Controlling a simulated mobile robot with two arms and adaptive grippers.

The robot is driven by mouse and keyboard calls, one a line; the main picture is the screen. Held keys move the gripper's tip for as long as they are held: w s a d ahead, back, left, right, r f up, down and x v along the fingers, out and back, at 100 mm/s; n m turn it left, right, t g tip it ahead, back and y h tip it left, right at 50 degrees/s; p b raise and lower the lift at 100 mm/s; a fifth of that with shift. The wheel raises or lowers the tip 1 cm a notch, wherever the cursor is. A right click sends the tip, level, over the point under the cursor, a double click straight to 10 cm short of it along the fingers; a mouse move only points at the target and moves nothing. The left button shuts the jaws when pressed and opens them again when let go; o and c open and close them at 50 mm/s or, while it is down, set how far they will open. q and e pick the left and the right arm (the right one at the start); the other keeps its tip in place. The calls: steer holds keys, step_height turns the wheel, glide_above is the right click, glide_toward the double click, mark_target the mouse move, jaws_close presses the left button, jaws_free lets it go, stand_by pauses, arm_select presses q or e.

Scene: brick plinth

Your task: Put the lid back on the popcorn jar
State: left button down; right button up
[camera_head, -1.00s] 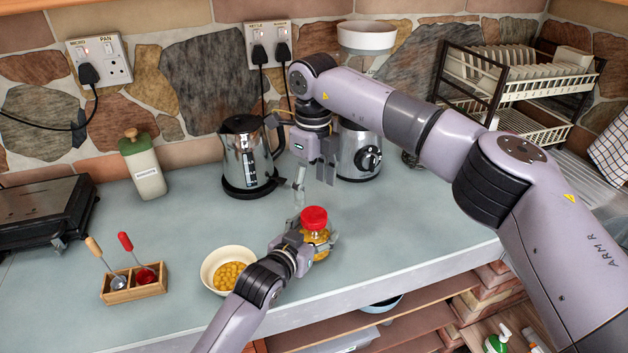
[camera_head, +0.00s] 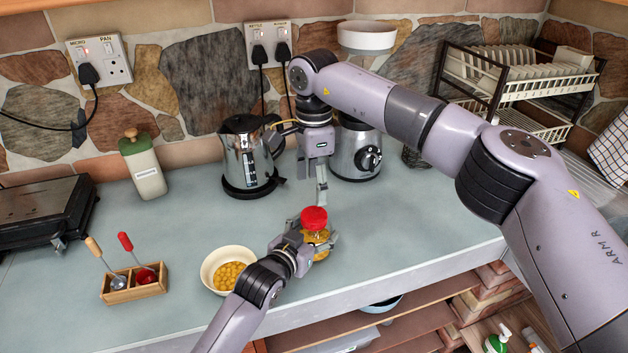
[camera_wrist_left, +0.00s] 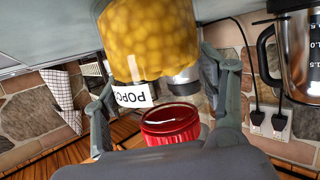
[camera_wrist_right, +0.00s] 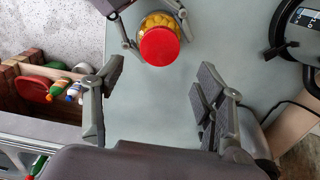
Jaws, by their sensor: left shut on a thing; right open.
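The popcorn jar (camera_head: 320,240) is clear, filled with yellow kernels, and stands upright near the counter's front edge. Its label shows upside down in the left wrist view (camera_wrist_left: 135,40). The red lid (camera_head: 314,216) is over the jar's mouth, with clear glass below it; I cannot tell whether it is fully seated. From above, the lid (camera_wrist_right: 159,46) covers the mouth. My left gripper (camera_head: 312,238) is shut around the jar's body. My right gripper (camera_head: 311,182) is open and empty, above and behind the lid, not touching it.
A bowl of yellow kernels (camera_head: 228,269) and a wooden box (camera_head: 133,283) with two spoons stand to the left. A kettle (camera_head: 250,155) and a blender (camera_head: 362,158) stand behind. A dish rack (camera_head: 525,85) is at the right. The counter right of the jar is clear.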

mark_target(314, 215)
arm_select(q)
steer(key=shift+f, duration=0.1)
arm_select(e)
steer(key=shift+f, duration=4)
steer(key=c, duration=1.2)
steer(key=m, duration=0.5)
steer(key=shift+m, duration=0.4)
steer(key=m, duration=0.5)
steer(key=shift+m, duration=0.3)
steer(key=o, duration=1.4)
steer(key=shift+c, duration=0.2)
